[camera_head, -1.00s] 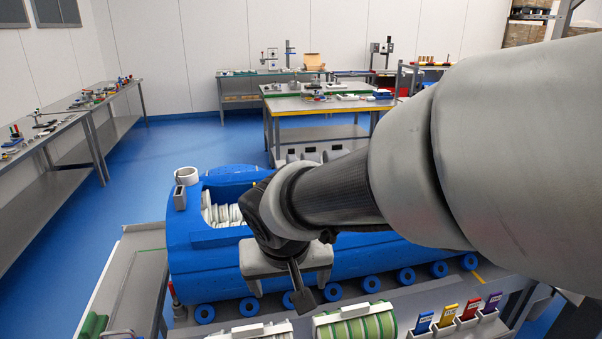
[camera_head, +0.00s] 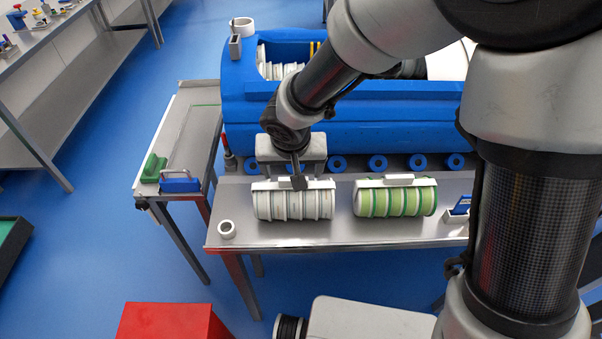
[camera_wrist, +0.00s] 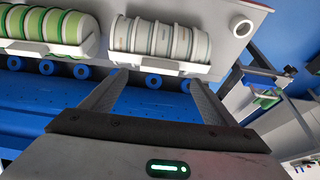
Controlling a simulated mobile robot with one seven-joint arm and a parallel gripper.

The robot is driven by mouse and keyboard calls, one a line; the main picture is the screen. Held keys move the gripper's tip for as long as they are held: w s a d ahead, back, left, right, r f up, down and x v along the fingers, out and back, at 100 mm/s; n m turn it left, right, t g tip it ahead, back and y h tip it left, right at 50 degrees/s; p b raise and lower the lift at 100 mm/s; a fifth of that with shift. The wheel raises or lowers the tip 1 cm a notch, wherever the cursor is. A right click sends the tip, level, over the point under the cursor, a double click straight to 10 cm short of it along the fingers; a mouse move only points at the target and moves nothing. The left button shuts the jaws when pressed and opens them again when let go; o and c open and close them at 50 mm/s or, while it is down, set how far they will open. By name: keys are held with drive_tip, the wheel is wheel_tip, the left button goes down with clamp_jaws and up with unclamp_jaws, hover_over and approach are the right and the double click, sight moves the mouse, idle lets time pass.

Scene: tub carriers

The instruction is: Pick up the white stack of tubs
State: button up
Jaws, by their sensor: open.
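The white stack of tubs (camera_head: 293,205) lies on its side in a carrier with a pale top bar, on the grey metal table (camera_head: 350,232). It also shows in the wrist view (camera_wrist: 158,42), upper middle, beyond my fingers. My gripper (camera_head: 295,176) is above and at the back edge of this stack in the head view, covering part of its top bar. In the wrist view my gripper (camera_wrist: 155,88) has its two fingers spread wide with nothing between them. I cannot tell whether a fingertip touches the carrier.
A green-striped stack of tubs (camera_head: 396,200) lies to the right of the white one. A blue machine (camera_head: 350,135) stands behind the table. A white ring (camera_head: 227,229) sits at the table's left end. A side table (camera_head: 190,135) holds green and blue blocks.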

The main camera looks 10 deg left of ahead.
sight(294, 196)
drive_tip(key=x, duration=0.5)
drive_tip(key=shift+f+b, duration=0.4)
clamp_jaws()
drive_tip(key=shift+w+r, duration=0.15)
drive_tip(key=shift+r, duration=0.05)
